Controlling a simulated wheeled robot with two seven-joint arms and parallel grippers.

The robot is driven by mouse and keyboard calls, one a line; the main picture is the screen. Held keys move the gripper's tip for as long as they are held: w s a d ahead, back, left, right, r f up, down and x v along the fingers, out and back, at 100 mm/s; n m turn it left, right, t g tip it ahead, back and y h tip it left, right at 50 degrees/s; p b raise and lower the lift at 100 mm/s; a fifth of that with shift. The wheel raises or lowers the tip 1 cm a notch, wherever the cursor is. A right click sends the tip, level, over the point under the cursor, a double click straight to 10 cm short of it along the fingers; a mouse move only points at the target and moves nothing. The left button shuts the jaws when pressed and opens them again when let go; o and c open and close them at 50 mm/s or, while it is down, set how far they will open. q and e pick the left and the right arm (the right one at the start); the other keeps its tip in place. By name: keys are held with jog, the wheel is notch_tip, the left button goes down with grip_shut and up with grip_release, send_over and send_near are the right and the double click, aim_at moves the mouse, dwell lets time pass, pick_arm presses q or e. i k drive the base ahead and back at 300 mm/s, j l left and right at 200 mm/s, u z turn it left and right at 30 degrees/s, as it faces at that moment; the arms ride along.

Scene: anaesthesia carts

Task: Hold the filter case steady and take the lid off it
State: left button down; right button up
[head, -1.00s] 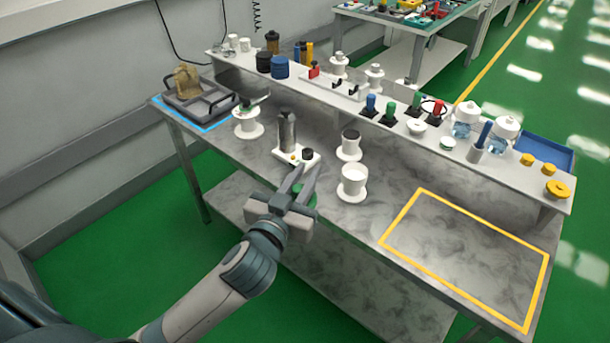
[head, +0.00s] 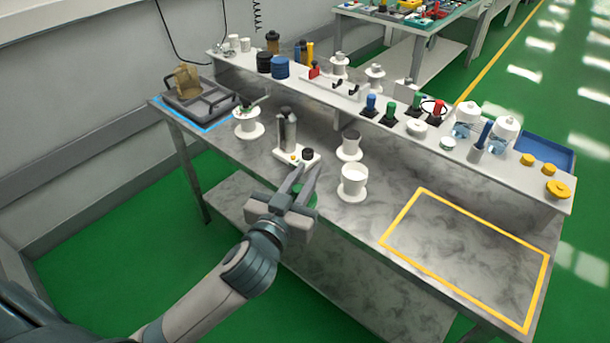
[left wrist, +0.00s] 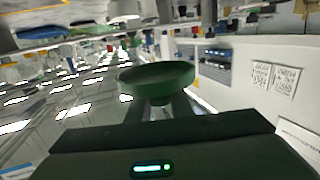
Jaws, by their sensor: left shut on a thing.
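My left gripper (head: 304,183) is over the front edge of the steel table, shut on a green round piece (head: 303,197). In the left wrist view the green piece (left wrist: 157,78) is a wide shallow disc with a rim, its narrow stem between the fingers. I cannot tell whether it is the filter case or its lid. No separate matching half can be made out in the left wrist view. My right gripper is not in view.
Beyond the fingertips stands a white base (head: 296,157) with a metal cylinder (head: 288,130). A white cup on a stand (head: 353,182) is close on the right. A grey tray (head: 200,103) is at the far left. The yellow-outlined area (head: 465,260) is clear.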

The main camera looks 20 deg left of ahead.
aim_at(352, 189)
jog(key=l, duration=1.95)
jog(key=k+u, duration=0.05)
